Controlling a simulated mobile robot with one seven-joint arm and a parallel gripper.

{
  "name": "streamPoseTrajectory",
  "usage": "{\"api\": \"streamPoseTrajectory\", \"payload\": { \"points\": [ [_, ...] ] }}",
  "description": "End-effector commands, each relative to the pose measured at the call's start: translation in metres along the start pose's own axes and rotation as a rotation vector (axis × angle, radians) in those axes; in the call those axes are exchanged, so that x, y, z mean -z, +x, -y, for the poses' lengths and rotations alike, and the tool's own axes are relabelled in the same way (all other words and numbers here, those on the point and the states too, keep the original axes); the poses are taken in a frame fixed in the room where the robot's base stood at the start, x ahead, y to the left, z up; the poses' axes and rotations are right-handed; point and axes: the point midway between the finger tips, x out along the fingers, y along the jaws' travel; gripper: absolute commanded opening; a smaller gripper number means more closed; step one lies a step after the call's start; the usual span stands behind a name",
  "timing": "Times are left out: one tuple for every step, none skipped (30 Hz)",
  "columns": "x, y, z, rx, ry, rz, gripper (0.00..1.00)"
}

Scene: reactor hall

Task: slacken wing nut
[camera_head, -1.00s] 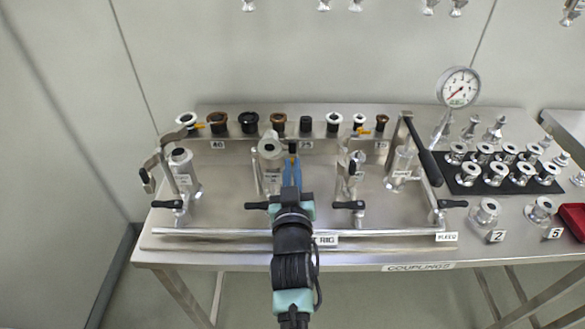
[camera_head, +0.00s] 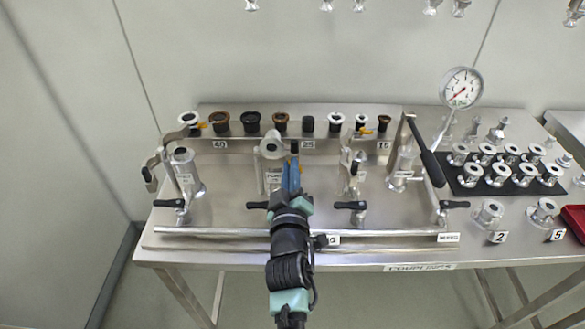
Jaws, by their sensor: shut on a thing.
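My gripper (camera_head: 292,168), with blue fingers and a dark and teal wrist, reaches up over the middle of the test rig (camera_head: 200,240). The jaws are shut on a small part at the right side of this fitting. That part sits where the wing nut would be, but the fingers hide it and its shape cannot be made out. A small dark piece shows at the fingertips.
Other upright fittings stand at left (camera_head: 185,172) and right (camera_head: 402,165), with black-handled valves (camera_head: 350,206) in front. A dial gauge (camera_head: 461,88), a black mat of couplings (camera_head: 460,187) and a red tray (camera_head: 574,218) are at right. Several ringed seals line the back ledge.

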Motion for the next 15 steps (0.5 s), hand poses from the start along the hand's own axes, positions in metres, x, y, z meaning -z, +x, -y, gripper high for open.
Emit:
{"api": "streamPoseTrajectory", "payload": {
  "points": [
    [-0.0001, 0.0, 0.0008, 0.001, -0.047, 0.001, 0.0],
    [-0.0001, 0.0, 0.0012, 0.001, -0.076, 0.001, 0.0],
    [-0.0001, 0.0, 0.0017, 0.0, -0.114, 0.001, 0.0],
    [-0.0001, 0.0, 0.0022, 0.001, -0.143, 0.001, 0.0],
    [-0.0002, 0.0, 0.0026, 0.001, -0.171, 0.001, 0.0],
    [-0.0003, 0.0, 0.0032, 0.001, -0.209, 0.001, 0.0],
    [-0.0004, 0.0, 0.0037, 0.001, -0.238, 0.001, 0.0],
    [-0.0005, 0.0, 0.0041, 0.001, -0.267, 0.001, 0.0],
    [-0.0007, 0.0, 0.0048, 0.001, -0.304, 0.001, 0.0],
    [-0.0009, 0.0, 0.0052, 0.001, -0.333, 0.001, 0.0],
    [-0.0011, 0.0, 0.0057, 0.001, -0.362, 0.001, 0.0],
    [-0.0013, 0.0, 0.0063, 0.001, -0.4, 0.001, 0.0],
    [-0.0014, 0.0, 0.0067, 0.001, -0.428, 0.0, 0.0],
    [-0.0016, 0.0, 0.0071, 0.002, -0.455, 0.0, 0.0],
    [-0.0018, 0.0, 0.0075, 0.001, -0.492, 0.0, 0.0]
  ]
}}
